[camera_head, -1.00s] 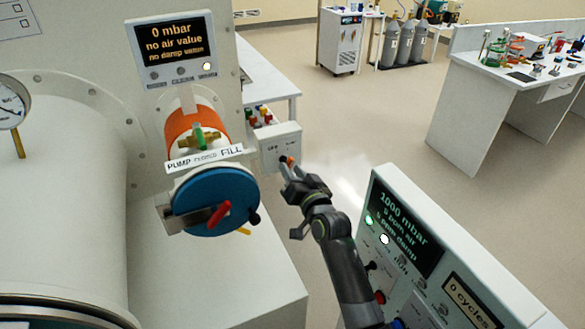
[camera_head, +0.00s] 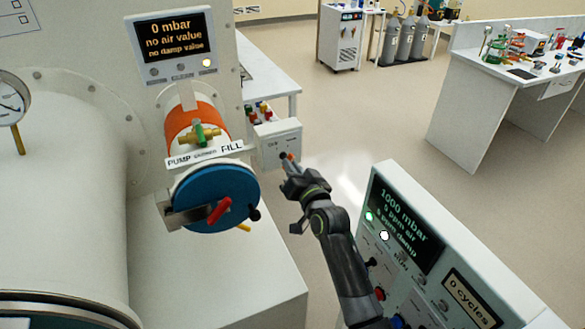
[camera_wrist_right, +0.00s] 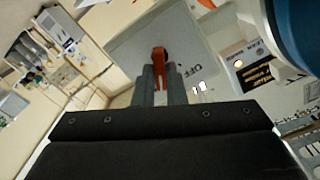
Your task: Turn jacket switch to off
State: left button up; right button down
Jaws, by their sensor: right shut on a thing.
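The jacket switch is a small orange-red lever (camera_head: 289,157) on the front of a white box (camera_head: 278,139). In the right wrist view the lever (camera_wrist_right: 159,60) stands between my fingers, in front of the grey box face (camera_wrist_right: 190,45). The word OFF is readable on that face, to the right of the lever. My right gripper (camera_head: 288,170) reaches the box from below and is shut on the lever; the fingertips also show in the wrist view (camera_wrist_right: 160,80). My left gripper is not in view.
A blue round door (camera_head: 215,195) with a red handle is close left of my right gripper. A control panel with a green-text display (camera_head: 405,222) stands at the lower right, beside my right forearm. Open floor (camera_head: 370,110) lies beyond, and a white bench (camera_head: 510,85) at the upper right.

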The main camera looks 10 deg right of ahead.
jog(key=shift+a+f+n+b, duration=0.1)
jog(key=shift+n+b, duration=1.7)
jog(key=shift+n, duration=1.1)
jog(key=shift+a+n+b, duration=0.1)
jog(key=shift+n+b, duration=1.65)
jog(key=shift+n, duration=1.15)
jog(key=c, duration=1.5)
grip_release()
jog(key=shift+s, duration=0.15)
